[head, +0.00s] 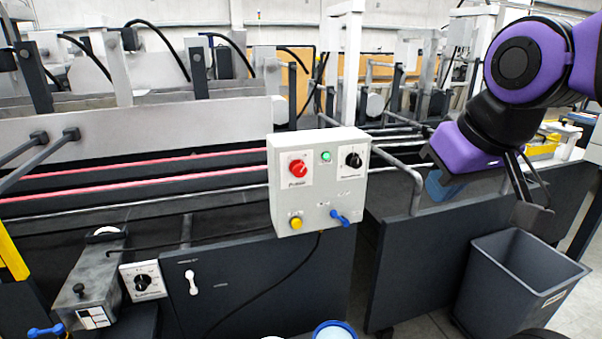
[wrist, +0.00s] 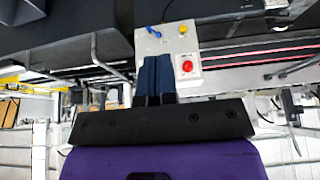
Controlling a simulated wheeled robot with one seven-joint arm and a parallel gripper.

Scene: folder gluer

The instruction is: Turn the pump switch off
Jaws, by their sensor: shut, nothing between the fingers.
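I cannot read which control is the pump switch. A light grey control box (head: 318,180) carries a red knob (head: 298,168), a green button (head: 325,156), a black rotary dial (head: 353,160), a yellow button (head: 295,222) and a blue lever (head: 339,217), slanting down to the right. Left of it, lower, are another black dial (head: 142,282) on a white plate and a white-handled switch (head: 191,283), roughly upright. My gripper (head: 439,187) is right of the box, apart from it, shut and empty. In the wrist view its fingers (wrist: 156,62) overlap the box (wrist: 150,43).
A grey bin (head: 515,280) stands on the floor at right. A metal rail (head: 415,185) juts out between the box and my gripper. A grey motor-like unit (head: 92,275) sits at lower left. A blue-rimmed round object (head: 334,331) shows at the bottom edge.

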